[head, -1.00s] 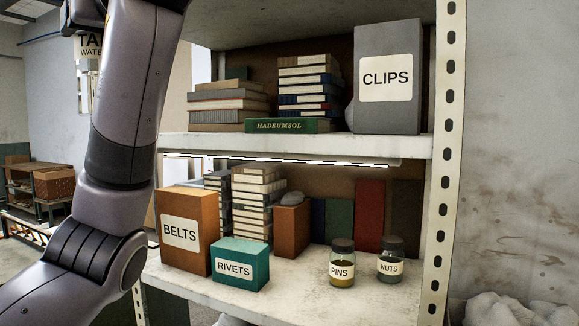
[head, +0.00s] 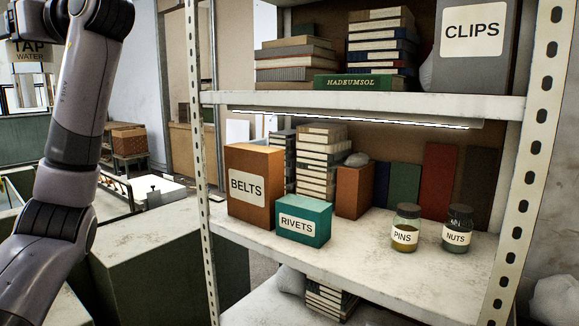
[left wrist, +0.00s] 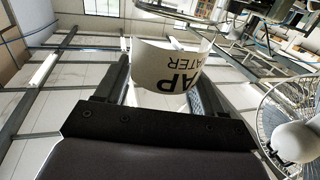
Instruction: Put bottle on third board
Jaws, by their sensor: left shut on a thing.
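The bottle (head: 32,50) with a white TAP WATER label is at the far left of the head view, beside my left arm and well left of the shelf. The left wrist view shows its curved label (left wrist: 168,68) between the fingers of my left gripper (left wrist: 158,80), which is shut on it. The rest of the bottle is hard to make out. The shelf shows an upper board (head: 300,100), a middle board (head: 350,262) and part of a lower board (head: 240,312). Which is third cannot be told from this view. My right gripper is out of view.
The middle board holds a BELTS box (head: 250,188), RIVETS box (head: 303,221), PINS jar (head: 404,230) and NUTS jar (head: 457,230), with clear room between RIVETS and PINS. Books and a CLIPS box (head: 472,45) fill the upper board. A perforated post (head: 203,180) edges the shelf.

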